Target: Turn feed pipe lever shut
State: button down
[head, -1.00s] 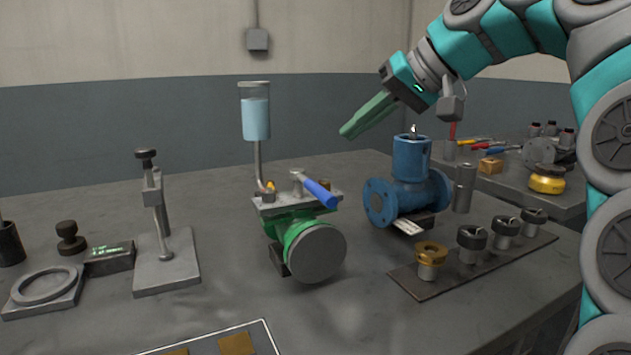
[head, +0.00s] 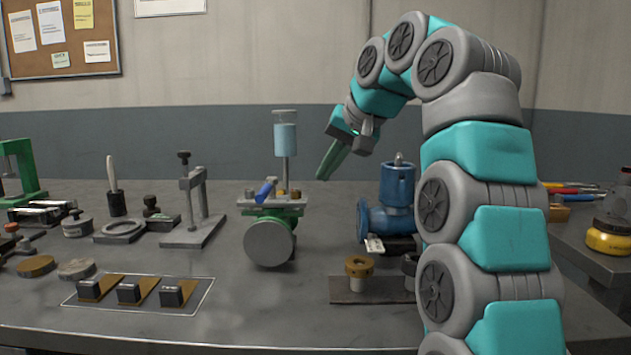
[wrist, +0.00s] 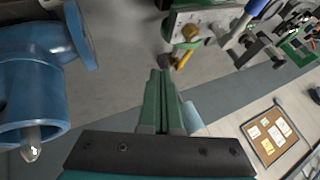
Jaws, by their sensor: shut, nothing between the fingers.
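A green valve body with a round grey face (head: 268,243) stands on the bench, with a flat grey plate (head: 268,204) and a blue lever (head: 265,190) on top. A thin feed pipe (head: 285,172) rises behind the plate to a clear cylinder of pale blue liquid (head: 285,138). In the wrist view a small yellow lever (wrist: 186,47) shows by the pipe's foot, and the blue lever (wrist: 238,25) lies beyond it. My gripper (head: 322,177) has green fingers, shut and empty, pointing down to the right of the pipe, apart from it; they also show in the wrist view (wrist: 160,78).
A blue pump-like body (head: 397,192) stands right of the valve, near my arm. A brass-topped fitting (head: 359,268) sits on a strip in front of it. A press stand (head: 192,205) is on the left.

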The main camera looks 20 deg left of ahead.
jog(key=b+x, duration=0.2)
jog(key=x, duration=0.7)
jog(key=shift+w+a, duration=0.1)
jog(key=shift+a, duration=0.25)
jog(key=shift+a+r+p, duration=0.15)
jog(key=shift+a+p, duration=0.15)
jog(key=shift+a, duration=0.5)
jog(key=shift+a+r+p, duration=0.2)
jog(key=shift+a+p, duration=0.1)
jog(key=shift+a, duration=0.55)
jog(key=shift+a, duration=0.15)
